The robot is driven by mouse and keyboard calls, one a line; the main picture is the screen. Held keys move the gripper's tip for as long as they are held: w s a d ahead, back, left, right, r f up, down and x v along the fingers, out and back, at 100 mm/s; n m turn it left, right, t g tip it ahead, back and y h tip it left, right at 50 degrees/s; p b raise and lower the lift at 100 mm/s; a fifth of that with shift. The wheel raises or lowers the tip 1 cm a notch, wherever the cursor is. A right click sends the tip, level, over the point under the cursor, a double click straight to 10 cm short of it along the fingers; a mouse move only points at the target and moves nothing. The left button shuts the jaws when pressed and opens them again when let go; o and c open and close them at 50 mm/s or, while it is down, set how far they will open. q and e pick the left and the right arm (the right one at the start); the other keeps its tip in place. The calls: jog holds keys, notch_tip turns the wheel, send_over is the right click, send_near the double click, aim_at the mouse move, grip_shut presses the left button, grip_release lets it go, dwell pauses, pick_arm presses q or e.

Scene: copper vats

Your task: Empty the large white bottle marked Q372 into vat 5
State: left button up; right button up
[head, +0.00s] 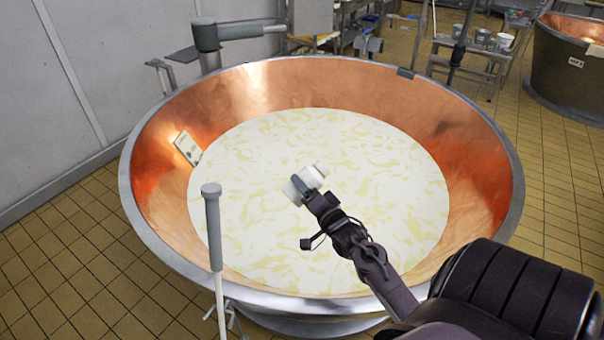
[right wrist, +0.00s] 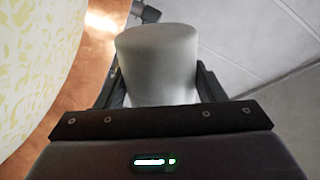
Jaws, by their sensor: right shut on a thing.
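A large copper vat (head: 480,165) with a steel rim fills the middle of the head view. It holds pale, cream-and-yellow mottled liquid (head: 380,200). My right gripper (head: 305,186) is over the liquid, shut on a white bottle (head: 312,176). In the right wrist view the bottle (right wrist: 158,62) shows as a pale cylinder between the two fingers. Its marking is not readable, and I cannot tell whether anything is flowing out. My left gripper is not in view.
A grey-topped pole (head: 212,225) stands at the vat's near left rim. A white card (head: 187,148) is on the inner left wall. Another vat (head: 568,75) stands at far right, beside a metal table (head: 470,52) with buckets.

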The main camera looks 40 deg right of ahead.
jog(key=n+b, duration=0.2)
jog(key=n, duration=0.1)
jog(key=n+b, duration=0.2)
jog(key=n, duration=0.1)
jog(key=n+b, duration=0.3)
jog(key=shift+d+f+n, duration=0.3)
jog(key=shift+d+n, duration=0.05)
jog(key=shift+n, duration=0.05)
jog(key=shift+s+d+r+n+b, duration=0.1)
jog(key=shift+r+n+b, duration=0.2)
jog(key=shift+n+b, duration=0.55)
jog(key=shift+r, duration=0.1)
